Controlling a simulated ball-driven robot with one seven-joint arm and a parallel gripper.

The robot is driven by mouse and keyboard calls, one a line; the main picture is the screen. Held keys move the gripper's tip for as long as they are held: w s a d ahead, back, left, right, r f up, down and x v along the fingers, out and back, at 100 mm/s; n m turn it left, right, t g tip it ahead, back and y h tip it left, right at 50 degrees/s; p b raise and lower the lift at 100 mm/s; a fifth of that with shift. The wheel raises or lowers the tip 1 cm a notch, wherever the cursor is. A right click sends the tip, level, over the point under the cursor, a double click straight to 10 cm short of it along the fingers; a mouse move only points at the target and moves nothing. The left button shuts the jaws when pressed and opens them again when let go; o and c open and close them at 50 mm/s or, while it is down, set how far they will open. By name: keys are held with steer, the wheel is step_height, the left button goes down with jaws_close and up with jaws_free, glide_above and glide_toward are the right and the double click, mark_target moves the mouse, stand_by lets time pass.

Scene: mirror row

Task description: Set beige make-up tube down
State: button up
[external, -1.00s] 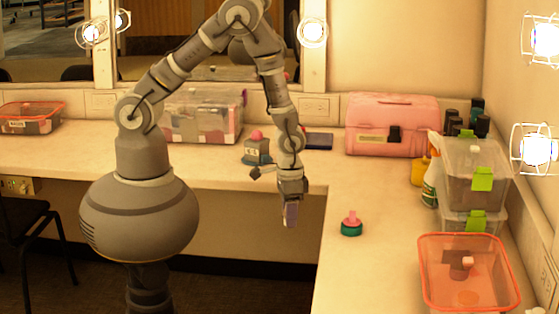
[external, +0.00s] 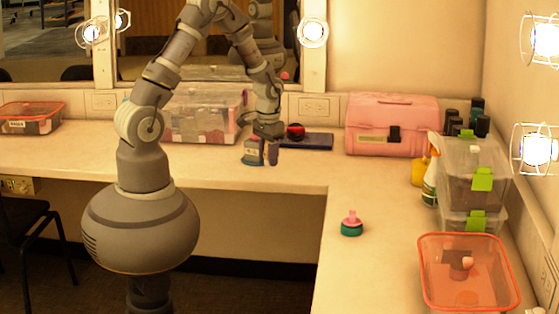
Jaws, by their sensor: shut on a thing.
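My gripper (external: 269,139) is at the back counter (external: 200,168), pointing down. It is shut on a small upright tube (external: 273,154), which looks purplish rather than beige in this light. The tube's lower end is close to the counter top; I cannot tell whether it touches.
A flat dark blue case (external: 312,142) lies behind to the right, with a red and black round item (external: 296,130) by it. A clear bin (external: 190,118) stands left, a pink case (external: 385,125) right.

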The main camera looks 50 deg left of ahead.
stand_by(0.4)
steer(key=s+a+f+n, duration=0.2)
steer(key=s+a+n, duration=0.1)
steer(key=a+n, duration=0.6)
steer(key=s+a+f+n, duration=0.2)
steer(key=s+a+n, duration=0.2)
steer(key=a+n, duration=0.5)
steer(key=s+a+f+n+p, duration=0.1)
steer(key=a+n, duration=0.8)
steer(key=a, duration=0.9)
steer(key=shift+s+a+f, duration=0.2)
steer(key=shift+s+f, duration=0.1)
steer(key=shift+s, duration=0.35)
steer(key=shift+s+a+f, duration=0.15)
steer(key=shift+s+f, duration=0.1)
steer(key=shift+s, duration=0.4)
steer(key=b, duration=0.4)
glide_above(197, 153)
steer(key=d, duration=0.1)
steer(key=shift+s+f, duration=0.4)
steer(key=shift+f, duration=0.45)
steer(key=shift+w+a+b, duration=0.25)
steer(key=shift+w+b, duration=0.05)
steer(key=shift+f+b, duration=0.85)
steer(key=shift+f, duration=0.8)
